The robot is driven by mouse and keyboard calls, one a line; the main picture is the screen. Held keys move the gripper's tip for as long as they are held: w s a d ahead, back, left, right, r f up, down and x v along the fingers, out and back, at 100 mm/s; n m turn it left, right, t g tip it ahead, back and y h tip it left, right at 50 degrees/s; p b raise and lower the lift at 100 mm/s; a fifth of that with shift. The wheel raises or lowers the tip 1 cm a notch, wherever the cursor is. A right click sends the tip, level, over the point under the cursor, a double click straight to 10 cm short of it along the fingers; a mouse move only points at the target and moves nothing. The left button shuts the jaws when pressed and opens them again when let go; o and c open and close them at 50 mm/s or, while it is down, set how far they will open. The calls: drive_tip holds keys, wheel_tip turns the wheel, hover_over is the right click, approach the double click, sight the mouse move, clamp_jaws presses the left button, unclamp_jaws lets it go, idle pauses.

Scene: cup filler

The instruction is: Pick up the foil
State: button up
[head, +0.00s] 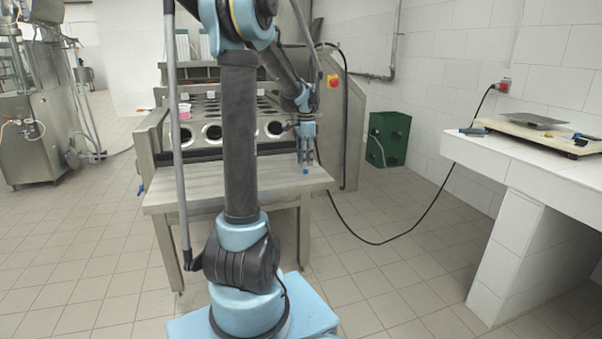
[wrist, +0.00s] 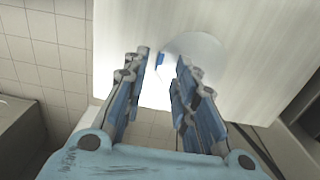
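A pale round disc (wrist: 205,48), which looks like the foil, lies flat on the metal table top in the wrist view. It is faint against the bright table, and the fingers cover part of its edge. A small blue piece (wrist: 160,61) shows at its left edge; I cannot tell what it is. My gripper (wrist: 162,66) is open, with nothing held between its fingers. In the head view my gripper (head: 306,160) points down over the right front part of the table. I cannot make out the disc there.
The metal table (head: 215,192) joins the cup filler machine (head: 225,110), which has round openings along its front. A dark green box (head: 388,138) stands on the floor at the right.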

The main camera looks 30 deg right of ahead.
sight(297, 169)
drive_tip(key=shift+s+f, duration=0.1)
drive_tip(key=shift+f, duration=1.65)
drive_tip(key=shift+c, duration=0.2)
clamp_jaws()
